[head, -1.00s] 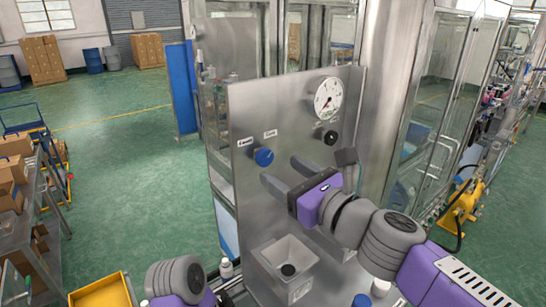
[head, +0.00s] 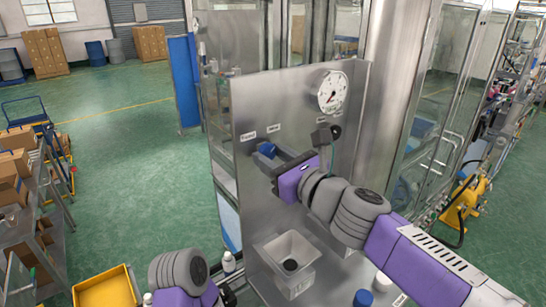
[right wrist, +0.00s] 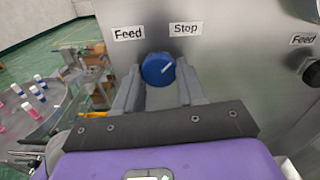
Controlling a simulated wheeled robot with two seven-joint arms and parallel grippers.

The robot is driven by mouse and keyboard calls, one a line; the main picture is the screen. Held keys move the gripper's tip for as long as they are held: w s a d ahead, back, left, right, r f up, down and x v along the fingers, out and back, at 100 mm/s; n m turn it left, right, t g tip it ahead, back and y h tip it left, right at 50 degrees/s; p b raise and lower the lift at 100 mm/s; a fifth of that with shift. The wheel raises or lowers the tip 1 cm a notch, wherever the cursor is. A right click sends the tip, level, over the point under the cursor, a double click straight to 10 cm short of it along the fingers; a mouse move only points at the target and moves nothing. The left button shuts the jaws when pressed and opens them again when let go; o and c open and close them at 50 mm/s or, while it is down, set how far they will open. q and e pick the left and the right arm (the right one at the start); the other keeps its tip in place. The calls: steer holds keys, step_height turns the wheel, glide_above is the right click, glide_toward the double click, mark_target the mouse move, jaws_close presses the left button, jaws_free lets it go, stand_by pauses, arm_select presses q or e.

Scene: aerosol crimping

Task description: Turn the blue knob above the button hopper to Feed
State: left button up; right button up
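The blue knob (head: 267,150) sits on the steel panel above the button hopper (head: 288,262). My right gripper (head: 277,161) is at the knob. Its open fingers (right wrist: 158,82) stand on either side of the knob, very close to it; I cannot tell whether they touch. My left arm shows at the bottom of the head view, its gripper out of view.
A round gauge (head: 332,92) is high on the panel. A black knob (right wrist: 312,72) sits to the right of the blue one. A yellow tray (head: 104,288) and a cart with boxes (head: 18,225) stand at left. Green floor is free beyond.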

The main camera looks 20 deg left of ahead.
steer(key=shift+c, duration=1.1)
steer(key=n+b, duration=0.1)
steer(key=n, duration=0.3)
steer(key=n+b, duration=0.1)
steer(key=n, duration=0.3)
steer(key=shift+w+n, duration=0.15)
steer(key=shift+n, duration=0.15)
steer(key=n, duration=0.4)
steer(key=shift+d+r+n+b, duration=0.1)
steer(key=shift+n+b, duration=0.2)
steer(key=shift+b, duration=0.1)
steer(key=shift+r+n+b, duration=0.1)
steer(key=shift+n+b, duration=0.4)
steer(key=shift+n, duration=1.8)
